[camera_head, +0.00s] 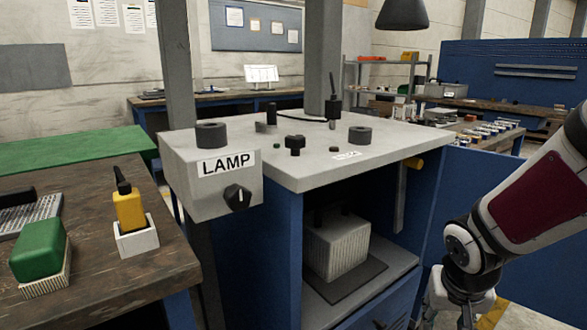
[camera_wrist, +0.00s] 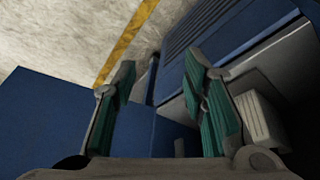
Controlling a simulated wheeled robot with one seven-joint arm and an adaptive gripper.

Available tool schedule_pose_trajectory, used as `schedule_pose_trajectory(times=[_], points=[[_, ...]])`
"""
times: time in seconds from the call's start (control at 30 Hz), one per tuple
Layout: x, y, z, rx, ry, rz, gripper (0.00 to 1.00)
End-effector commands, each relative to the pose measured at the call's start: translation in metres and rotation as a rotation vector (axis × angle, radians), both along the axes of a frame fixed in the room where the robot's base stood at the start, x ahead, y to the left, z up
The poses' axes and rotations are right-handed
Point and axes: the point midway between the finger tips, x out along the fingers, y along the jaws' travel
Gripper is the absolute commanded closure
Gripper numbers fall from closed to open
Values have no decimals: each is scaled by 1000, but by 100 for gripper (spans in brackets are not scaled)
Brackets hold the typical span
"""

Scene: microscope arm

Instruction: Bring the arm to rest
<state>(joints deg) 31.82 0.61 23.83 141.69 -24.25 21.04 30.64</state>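My arm, white and grey with a dark red panel, comes in from the right edge of the head view and bends down beside the cabinet's right side. My gripper is low at the bottom edge there, mostly cut off. In the wrist view my gripper (camera_wrist: 160,68) shows two fingers with green pads, spread apart with nothing between them. It points down toward the floor and the blue cabinet (camera_wrist: 215,50). In the head view this cabinet (camera_head: 274,265) has a pale grey top and an open front. I cannot tell whether any part of my arm touches it.
A grey LAMP box (camera_head: 200,205) with a black knob (camera_head: 238,197) is at the cabinet's left. Black round pieces stand on the top. A ribbed pale block (camera_head: 337,248) sits inside the cabinet. A wooden bench (camera_head: 90,285) is at left. A blue panel (camera_head: 490,205) stands behind my arm.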

Motion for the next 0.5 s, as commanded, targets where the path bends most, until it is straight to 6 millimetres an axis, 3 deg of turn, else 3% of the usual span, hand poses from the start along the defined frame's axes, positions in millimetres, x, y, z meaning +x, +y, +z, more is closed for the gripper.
schedule_pose_trajectory(times=[0.03, 0.2, 0.5], points=[[-13, 2, 16, -36, 17, 6, 61], [-68, 13, 56, -88, 102, 17, 61], [-169, 51, 100, -8, 222, 101, 61]])
